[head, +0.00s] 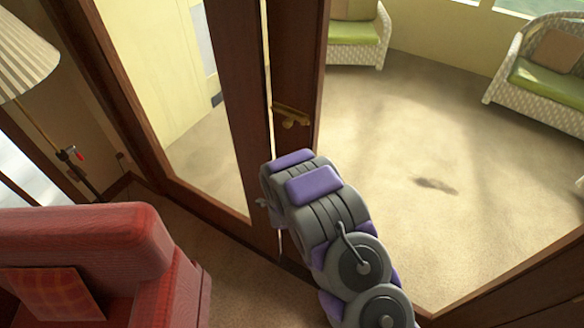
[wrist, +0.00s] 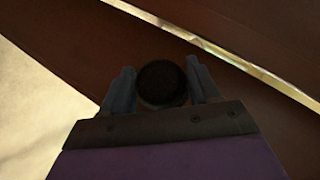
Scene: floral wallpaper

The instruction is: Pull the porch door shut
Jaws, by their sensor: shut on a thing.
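The porch door (head: 298,60) has a dark brown wooden frame with glass, and a brass lever handle (head: 290,114) on its stile. A narrow bright gap shows between this stile and the brown stile (head: 237,100) to its left. In the wrist view my gripper (wrist: 159,68) has its two fingers on either side of a dark round knob (wrist: 161,84), shut on it. Brown wood lies behind the knob, and a bright slit (wrist: 235,55) runs diagonally at upper right. In the head view my arm hides most of the gripper and the knob, below the brass handle.
A red armchair (head: 80,240) stands close at lower left, with a floor lamp (head: 22,60) behind it. Beyond the glass are white wicker seats with green cushions (head: 550,85) and open carpet (head: 450,200). Carpet shows between chair and door.

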